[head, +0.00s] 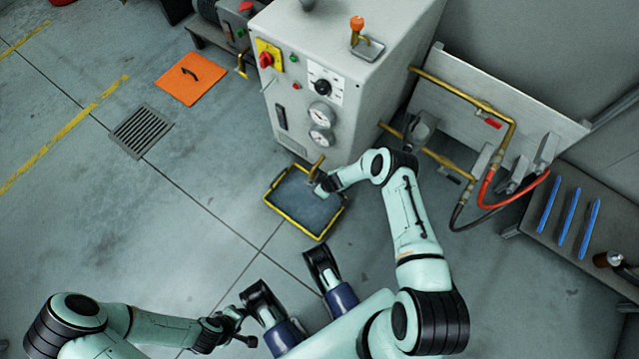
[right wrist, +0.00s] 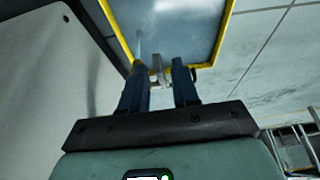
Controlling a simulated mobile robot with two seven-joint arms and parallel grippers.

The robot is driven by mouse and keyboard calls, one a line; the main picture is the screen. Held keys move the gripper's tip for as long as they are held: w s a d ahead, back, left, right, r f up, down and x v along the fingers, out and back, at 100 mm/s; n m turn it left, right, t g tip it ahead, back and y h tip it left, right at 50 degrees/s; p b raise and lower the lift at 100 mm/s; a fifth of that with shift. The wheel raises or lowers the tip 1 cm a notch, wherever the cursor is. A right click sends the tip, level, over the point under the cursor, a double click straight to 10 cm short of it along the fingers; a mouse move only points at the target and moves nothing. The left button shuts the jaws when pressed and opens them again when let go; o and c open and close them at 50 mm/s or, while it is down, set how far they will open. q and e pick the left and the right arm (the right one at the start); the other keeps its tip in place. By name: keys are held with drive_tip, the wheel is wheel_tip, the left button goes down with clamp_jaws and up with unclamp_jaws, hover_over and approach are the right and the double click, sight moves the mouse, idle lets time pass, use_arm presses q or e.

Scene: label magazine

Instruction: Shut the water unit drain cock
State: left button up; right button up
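The water unit (head: 325,60) is a light grey cabinet with gauges and knobs on its front. Its brass drain cock (head: 317,166) sticks out low on the front, above a yellow-rimmed tray. My right gripper (head: 321,188) is at the cock and partly covers it. In the right wrist view, the two blue fingers of my right gripper (right wrist: 160,78) stand apart. A small grey metal piece (right wrist: 158,68), seemingly the cock's handle, shows between their tips; contact cannot be told. My left gripper (head: 238,328) is at the lower left, away from the unit; its opening is unclear.
The drip tray (head: 325,233) lies on the floor under the cock and also shows in the right wrist view (right wrist: 227,22). Brass pipes (head: 455,92) and hoses run right of the unit. A bench (head: 530,215) with blue strips stands at the right.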

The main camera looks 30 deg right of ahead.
clamp_jaws()
drive_tip(key=shift+w+a+r, duration=0.1)
drive_tip(key=shift+w, duration=0.1)
idle(1.0)
